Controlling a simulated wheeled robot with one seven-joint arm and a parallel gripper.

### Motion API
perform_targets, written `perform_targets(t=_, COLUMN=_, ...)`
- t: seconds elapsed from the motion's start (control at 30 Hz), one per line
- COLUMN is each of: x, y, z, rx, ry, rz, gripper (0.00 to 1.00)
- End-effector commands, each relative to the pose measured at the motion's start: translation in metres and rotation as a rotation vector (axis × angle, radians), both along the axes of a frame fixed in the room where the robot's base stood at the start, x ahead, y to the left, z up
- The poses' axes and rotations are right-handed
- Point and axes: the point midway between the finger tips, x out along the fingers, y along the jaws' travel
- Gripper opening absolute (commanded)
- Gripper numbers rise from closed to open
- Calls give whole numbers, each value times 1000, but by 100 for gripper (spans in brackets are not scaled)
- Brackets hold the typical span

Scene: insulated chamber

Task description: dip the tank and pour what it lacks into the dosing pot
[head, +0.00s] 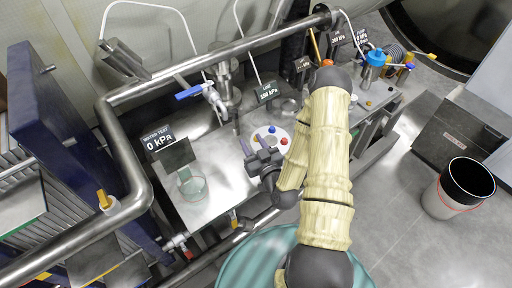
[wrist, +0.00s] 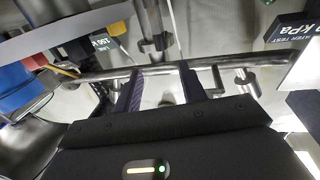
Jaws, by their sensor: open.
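My gripper (head: 251,143) is open and empty above the steel bench, beside a white disc (head: 268,136) with red and blue knobs. In the wrist view its two dark fingers (wrist: 160,83) stand apart, with a steel pipe and pale wall behind them. A clear glass vessel (head: 193,187) with a reddish line stands on the bench, left of my gripper and apart from it. A dark plate partly covers its back. I cannot tell which things are the tank, the dipstick and the dosing pot. Any level inside the vessel is unclear.
A thick steel rail (head: 125,165) runs round the bench. A blue-handled valve (head: 197,91) stands behind; a sign (head: 158,139) reads water test 0 kPa. A blue-topped canister (head: 375,58) is at back right. A black-and-white bucket (head: 437,203) stands on open grey floor.

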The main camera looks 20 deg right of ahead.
Motion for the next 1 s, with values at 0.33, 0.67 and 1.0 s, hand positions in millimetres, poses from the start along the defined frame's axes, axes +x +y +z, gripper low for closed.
perform_targets(t=0.33, x=-22, y=-3, z=3, rx=3, ry=1, rz=-2, gripper=41)
perform_targets(t=0.67, x=-25, y=-3, z=2, rx=1, ry=-3, rz=-2, gripper=41)
perform_targets(t=1.0, x=-15, y=11, z=1, rx=-54, ry=67, rz=91, gripper=0)
